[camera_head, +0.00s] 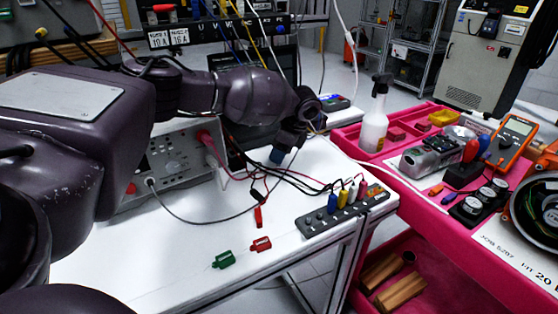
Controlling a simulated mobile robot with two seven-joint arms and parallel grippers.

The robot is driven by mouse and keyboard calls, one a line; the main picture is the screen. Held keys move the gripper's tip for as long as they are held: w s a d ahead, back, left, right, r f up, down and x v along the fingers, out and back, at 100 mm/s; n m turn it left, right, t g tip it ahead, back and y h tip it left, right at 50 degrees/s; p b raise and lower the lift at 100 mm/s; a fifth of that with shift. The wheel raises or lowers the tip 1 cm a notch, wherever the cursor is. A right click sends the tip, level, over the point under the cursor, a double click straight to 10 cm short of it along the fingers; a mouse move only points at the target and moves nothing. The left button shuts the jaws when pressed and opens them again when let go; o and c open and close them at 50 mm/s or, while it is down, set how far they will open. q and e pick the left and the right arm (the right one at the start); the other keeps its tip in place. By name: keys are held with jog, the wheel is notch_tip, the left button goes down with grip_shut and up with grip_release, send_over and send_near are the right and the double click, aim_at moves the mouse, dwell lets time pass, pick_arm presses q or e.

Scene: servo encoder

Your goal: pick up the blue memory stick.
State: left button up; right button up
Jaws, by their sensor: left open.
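My left gripper (288,143) hangs over the back of the white table, its fingers pointing down; it is open. A small blue-grey piece shows at its lower end, and I cannot tell whether it is a finger pad or a separate thing. A small blue stick-like piece (450,197) lies on the pink cart at the right, beside an orange one, well apart from the gripper. It may be the blue memory stick; it is too small to be sure. My right gripper is not in view.
A grey strip (345,212) with coloured plugs and cables lies on the white table (180,262). A red clip (261,244) and a green clip (223,259) lie in front. A spray bottle (375,118) and a multimeter (512,140) stand on the pink cart (440,240).

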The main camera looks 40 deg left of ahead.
pick_arm(q)
jog(key=shift+c, duration=0.4)
grip_shut()
jog(key=shift+r, duration=0.1)
notch_tip(320, 180, up, 20)
jog(key=p, duration=0.3)
jog(key=shift+p, duration=0.4)
